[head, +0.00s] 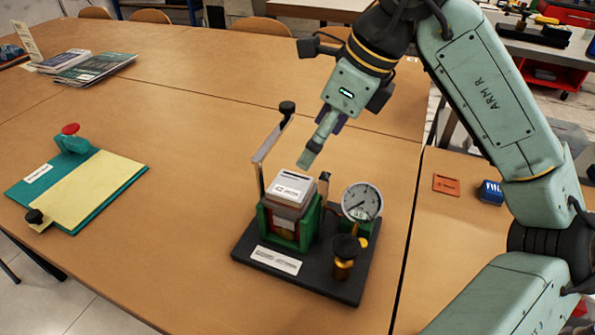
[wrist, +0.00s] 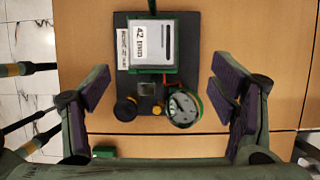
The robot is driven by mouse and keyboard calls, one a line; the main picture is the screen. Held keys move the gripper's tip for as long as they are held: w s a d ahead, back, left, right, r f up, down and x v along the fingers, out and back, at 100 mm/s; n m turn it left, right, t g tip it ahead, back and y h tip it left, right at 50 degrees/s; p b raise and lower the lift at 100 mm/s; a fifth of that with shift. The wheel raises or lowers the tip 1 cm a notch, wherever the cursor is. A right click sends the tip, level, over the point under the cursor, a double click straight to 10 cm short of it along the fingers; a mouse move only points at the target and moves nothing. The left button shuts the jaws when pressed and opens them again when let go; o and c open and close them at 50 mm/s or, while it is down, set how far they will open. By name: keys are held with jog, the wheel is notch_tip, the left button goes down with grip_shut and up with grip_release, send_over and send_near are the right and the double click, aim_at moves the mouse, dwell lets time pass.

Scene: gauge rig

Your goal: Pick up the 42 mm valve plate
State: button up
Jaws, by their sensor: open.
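The valve plate (head: 292,187) is a pale grey-white block on top of the green holder of the gauge rig (head: 345,285). In the wrist view the plate (wrist: 152,42) shows a white label reading 42, beyond the fingertips. My gripper (head: 308,158) hangs just above and slightly right of the plate in the head view. In the wrist view my gripper (wrist: 163,92) has its two purple-padded fingers wide apart with nothing between them. A round dial gauge (head: 361,202) and a brass fitting with a black knob (head: 345,260) stand beside the holder.
An upright lever with a black knob (head: 287,107) rises at the rig's left, close to my gripper. A teal board with a yellow sheet (head: 85,195) lies at left. An orange card (head: 446,184) and blue box (head: 491,192) lie right. The table between board and rig is clear.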

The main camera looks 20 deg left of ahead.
aim_at(292, 185)
jog(key=x, duration=0.3)
jog(key=shift+s+a+f, duration=0.25)
jog(key=shift+s+f, duration=0.05)
jog(key=shift+f, duration=0.05)
jog(key=shift+s+p+x, duration=0.15)
jog(key=shift+p+x, duration=0.45)
jog(key=shift+x, duration=0.9)
jog(key=shift+s+p+x, duration=0.15)
jog(key=shift+p+x, duration=0.45)
jog(key=shift+x, duration=0.85)
jog(key=shift+d, duration=0.1)
jog(key=shift+c, duration=0.3)
jog(key=c, duration=1.3)
